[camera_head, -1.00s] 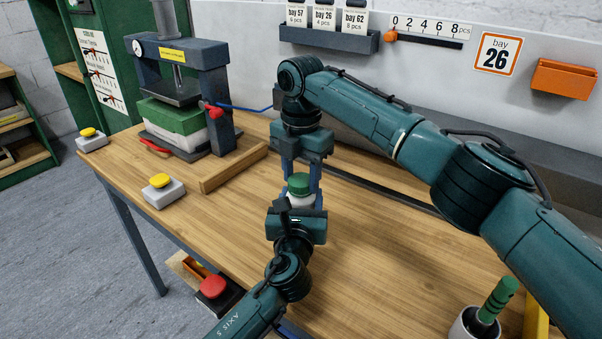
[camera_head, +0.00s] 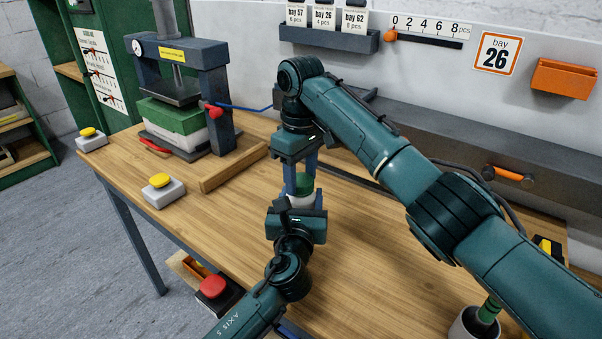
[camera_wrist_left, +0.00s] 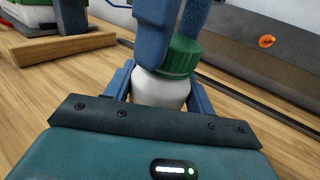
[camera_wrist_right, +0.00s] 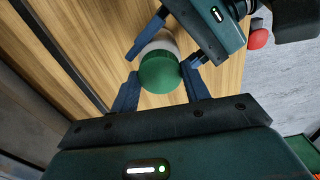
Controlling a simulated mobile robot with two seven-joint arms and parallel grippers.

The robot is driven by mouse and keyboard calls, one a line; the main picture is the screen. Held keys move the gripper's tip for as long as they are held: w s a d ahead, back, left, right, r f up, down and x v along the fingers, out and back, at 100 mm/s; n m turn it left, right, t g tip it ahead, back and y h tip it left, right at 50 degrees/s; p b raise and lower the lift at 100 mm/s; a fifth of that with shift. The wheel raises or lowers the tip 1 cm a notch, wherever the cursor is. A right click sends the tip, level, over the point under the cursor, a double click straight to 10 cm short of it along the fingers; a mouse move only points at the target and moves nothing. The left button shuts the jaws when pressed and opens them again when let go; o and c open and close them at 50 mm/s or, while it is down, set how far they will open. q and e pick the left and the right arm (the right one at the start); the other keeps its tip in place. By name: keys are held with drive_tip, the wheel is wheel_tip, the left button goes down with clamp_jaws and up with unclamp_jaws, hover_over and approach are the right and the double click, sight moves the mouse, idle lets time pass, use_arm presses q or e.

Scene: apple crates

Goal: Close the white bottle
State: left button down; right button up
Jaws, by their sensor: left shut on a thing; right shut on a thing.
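The white bottle (camera_wrist_left: 160,92) stands upright on the wooden table, with its green cap (camera_wrist_left: 182,57) on its mouth. Both also show in the right wrist view, the cap (camera_wrist_right: 163,73) nearest the camera and the bottle (camera_wrist_right: 162,45) behind it. My left gripper (camera_head: 299,201) is shut around the bottle's white body from the near side. My right gripper (camera_wrist_right: 160,82) comes from above and is shut on the cap, one finger on each side. The fingers partly hide the cap in the head view. I cannot tell how tightly the cap sits.
A press (camera_head: 180,55) with a green and white block stands at the back left, behind a wooden strip (camera_head: 234,167). Yellow-topped buttons (camera_head: 160,182) sit near the left edge. A cup (camera_head: 470,326) with a green-handled thing stands front right.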

drive_tip(key=m, duration=0.7)
drive_tip(key=shift+m, duration=0.3)
drive_tip(key=m, duration=0.4)
drive_tip(key=shift+m, duration=0.4)
drive_tip(key=o, duration=1.1)
drive_tip(key=shift+o, duration=0.2)
wheel_tip(320, 180, up, 12)
use_arm(q)
drive_tip(key=shift+c, duration=2.2)
unclamp_jaws()
